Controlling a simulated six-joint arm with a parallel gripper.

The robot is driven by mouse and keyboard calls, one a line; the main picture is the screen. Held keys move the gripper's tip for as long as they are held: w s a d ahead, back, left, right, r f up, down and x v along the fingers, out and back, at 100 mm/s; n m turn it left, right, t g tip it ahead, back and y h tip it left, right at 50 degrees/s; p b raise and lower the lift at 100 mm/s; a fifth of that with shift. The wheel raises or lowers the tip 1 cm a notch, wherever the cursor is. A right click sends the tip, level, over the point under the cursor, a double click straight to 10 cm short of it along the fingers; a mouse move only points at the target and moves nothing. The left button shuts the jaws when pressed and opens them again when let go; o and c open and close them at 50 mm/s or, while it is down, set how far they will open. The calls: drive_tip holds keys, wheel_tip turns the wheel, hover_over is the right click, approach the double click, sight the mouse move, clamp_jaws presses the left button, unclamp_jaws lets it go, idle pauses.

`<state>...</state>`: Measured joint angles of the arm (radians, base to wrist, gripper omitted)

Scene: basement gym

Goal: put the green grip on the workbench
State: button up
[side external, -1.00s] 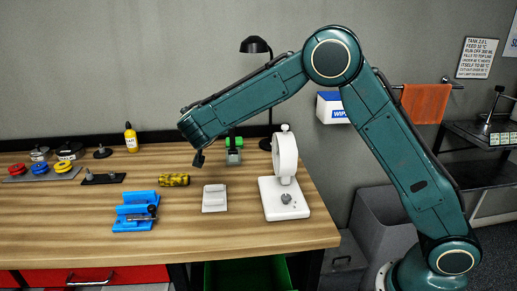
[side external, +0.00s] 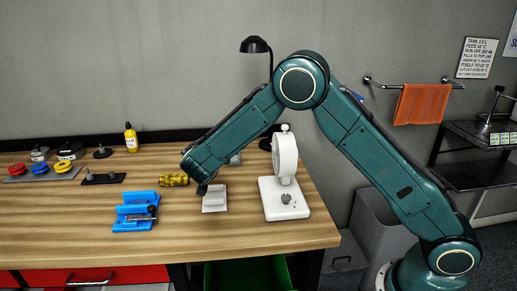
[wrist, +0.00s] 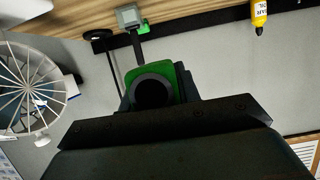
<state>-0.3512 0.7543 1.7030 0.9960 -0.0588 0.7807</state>
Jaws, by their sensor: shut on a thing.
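The green grip (wrist: 179,82) is between my jaws in the wrist view, seen end-on as a green shape around a dark round end. My gripper (side external: 203,188) is shut on it. In the side view only a dark tip of the gripper shows below my wrist, low beside the pale grey block; the grip is hidden there. The wooden workbench (side external: 90,220) runs across the left of the side view. I cannot tell whether the grip touches the bench.
A pale grey block (side external: 215,204) is close to my gripper. A yellow-and-black grip (side external: 173,180) lies to the left, with a blue holder (side external: 135,224) in front. A white stand with a disc (side external: 285,205) is to the right. Bare wood lies along the front.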

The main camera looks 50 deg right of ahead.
drive_tip(key=shift+f, duration=5.65)
drive_tip(key=shift+f, duration=0.15)
drive_tip(key=o, duration=1.1)
drive_tip(key=shift+c, duration=0.2)
drive_tip(key=v, duration=1.3)
drive_tip(key=shift+s+a, duration=0.25)
drive_tip(key=shift+s, duration=0.15)
drive_tip(key=shift+f, duration=0.1)
